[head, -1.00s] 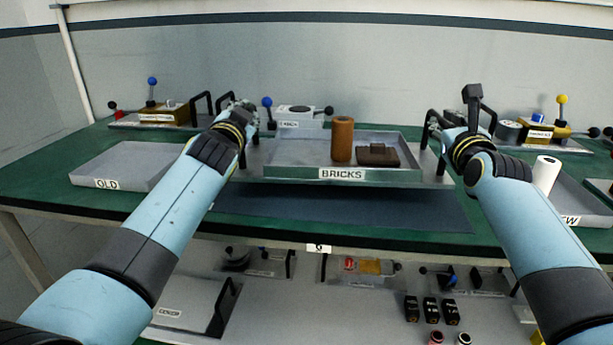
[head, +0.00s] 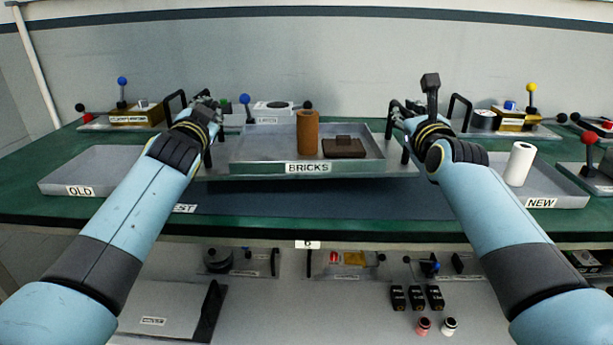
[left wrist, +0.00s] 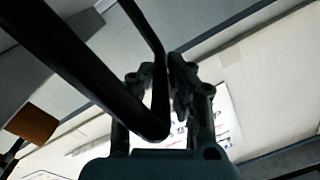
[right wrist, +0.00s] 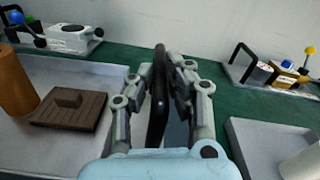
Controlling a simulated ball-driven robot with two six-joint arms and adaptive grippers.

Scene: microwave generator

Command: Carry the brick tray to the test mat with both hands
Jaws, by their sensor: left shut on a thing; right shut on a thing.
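The brick tray (head: 235,160), grey and labelled BRICKS, is level between my two grippers. It carries an upright brown cylinder (head: 307,132) and a flat dark brown brick (head: 344,147). My left gripper (head: 205,108) is shut on its left black handle, a bar between the fingers in the left wrist view (left wrist: 155,125). My right gripper (head: 402,112) is shut on the right handle, which stands between the fingers in the right wrist view (right wrist: 157,100). The dark blue test mat (head: 320,203) shows below and in front of the tray. I cannot tell the gap between them.
The OLD tray (head: 60,184) lies to the left. The NEW tray (head: 560,197), with a white cylinder (head: 520,164) on it, lies to the right. Lever devices stand along the back, including one with a blue knob (head: 245,99). A lower shelf (head: 270,310) holds more parts.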

